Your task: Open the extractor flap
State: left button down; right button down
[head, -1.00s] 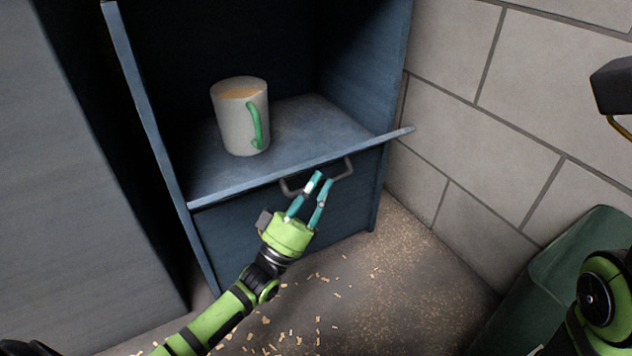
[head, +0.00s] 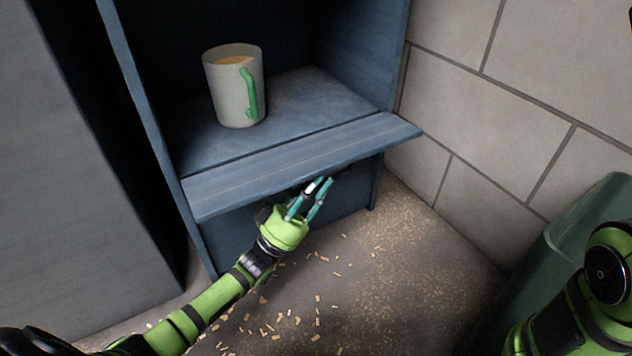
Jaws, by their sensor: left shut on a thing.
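The extractor flap (head: 300,165) is a blue-grey board across the front of the blue cabinet, just below the mug's shelf. It tilts outward, and its broad face shows as a band with a seam behind it. My left gripper (head: 318,192) reaches up from the lower left to the flap's front edge. Its teal fingers are shut on the flap's handle, which is mostly hidden by the fingers and the board. My right arm (head: 585,285) shows at the lower right; its gripper is out of view.
A white mug (head: 228,98) with a green handle stands on the shelf (head: 300,95) behind the flap. A grey panel (head: 75,160) is at left, a block wall (head: 500,100) at right. A green bin (head: 570,225) stands at right. Wood chips litter the floor (head: 350,270).

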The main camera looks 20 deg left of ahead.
pick_arm(q)
jog(key=shift+d+f, duration=0.1)
jog(key=shift+f, duration=0.1)
jog(key=c, duration=1.4)
grip_release()
jog(key=shift+r, duration=0.1)
jog(key=v, duration=0.7)
jog(key=shift+s+f, duration=0.25)
jog(key=shift+f, duration=0.05)
